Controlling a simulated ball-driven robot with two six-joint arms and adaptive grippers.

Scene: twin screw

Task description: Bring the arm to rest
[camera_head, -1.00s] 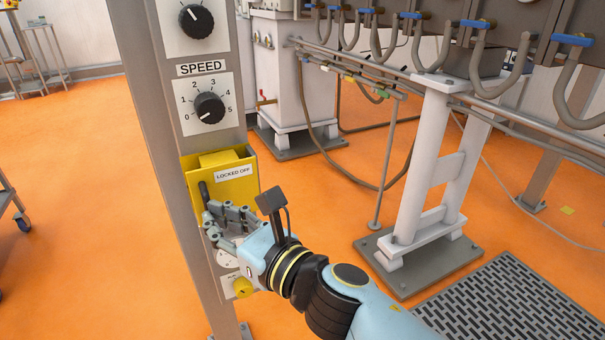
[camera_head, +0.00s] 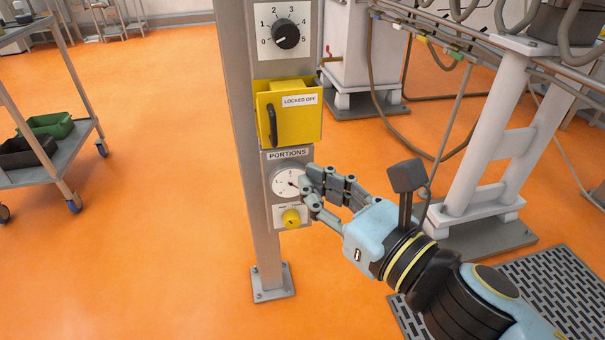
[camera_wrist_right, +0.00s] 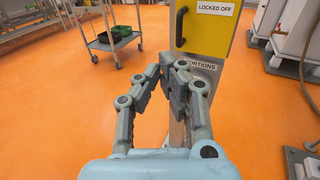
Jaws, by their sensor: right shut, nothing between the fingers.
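My right arm (camera_head: 450,285) reaches in from the lower right of the head view. Its gripper (camera_head: 307,188) is shut and empty, with the fingertips at the right edge of the round white PORTIONS dial (camera_head: 284,185) in the picture. I cannot tell whether they touch it. In the right wrist view the shut fingers (camera_wrist_right: 164,74) are in front of the grey post, below the yellow box (camera_wrist_right: 207,40), and cover most of the panel there. My left gripper is not in view.
The grey post (camera_head: 242,150) carries a speed knob (camera_head: 286,35), a yellow LOCKED OFF box (camera_head: 303,128) with a dark handle, and a yellow knob (camera_head: 291,218). A wheeled cart (camera_head: 75,150) stands at the left. White machine legs (camera_head: 490,150) stand at the right. Orange floor is clear between cart and post.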

